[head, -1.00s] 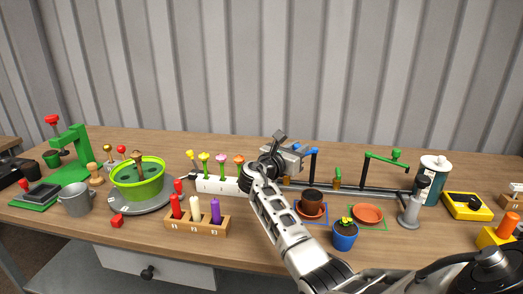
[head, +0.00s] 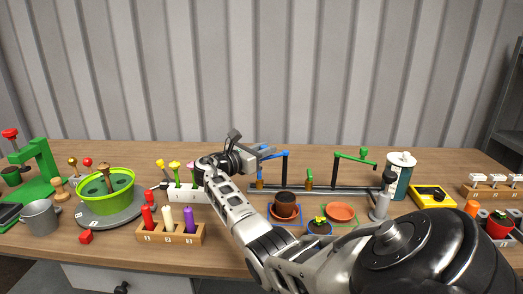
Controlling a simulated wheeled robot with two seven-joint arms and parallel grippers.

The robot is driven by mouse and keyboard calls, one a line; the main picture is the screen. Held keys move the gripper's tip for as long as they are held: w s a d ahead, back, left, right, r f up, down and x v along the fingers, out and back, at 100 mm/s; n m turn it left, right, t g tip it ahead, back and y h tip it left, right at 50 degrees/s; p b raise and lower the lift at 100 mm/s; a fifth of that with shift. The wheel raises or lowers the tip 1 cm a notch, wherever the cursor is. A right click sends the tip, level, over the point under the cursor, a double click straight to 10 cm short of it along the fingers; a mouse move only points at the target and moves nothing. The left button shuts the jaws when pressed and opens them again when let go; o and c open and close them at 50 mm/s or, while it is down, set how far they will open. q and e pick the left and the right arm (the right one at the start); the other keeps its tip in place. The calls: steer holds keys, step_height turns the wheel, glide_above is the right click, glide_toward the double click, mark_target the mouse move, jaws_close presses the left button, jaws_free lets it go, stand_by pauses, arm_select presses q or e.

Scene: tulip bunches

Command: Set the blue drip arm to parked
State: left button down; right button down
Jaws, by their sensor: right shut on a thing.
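The blue drip arm (head: 274,153) sits on top of a black post (head: 285,171) on the dark rail at the back of the table. It reaches left from the post. My right gripper (head: 258,156) is shut on its left end; the gripper body partly hides the fingers and the held part. The green drip arm (head: 354,156) on its own post stands to the right, untouched. My left gripper is out of view.
Left are flower tubes in a white block (head: 181,193) and a candle rack (head: 171,233). A canister (head: 399,178) stands right.

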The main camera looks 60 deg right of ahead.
steer(key=c, duration=1.3)
jaws_free()
steer(key=shift+s+d+f, duration=0.1)
steer(key=b+v, duration=0.1)
steer(key=v, duration=1.5)
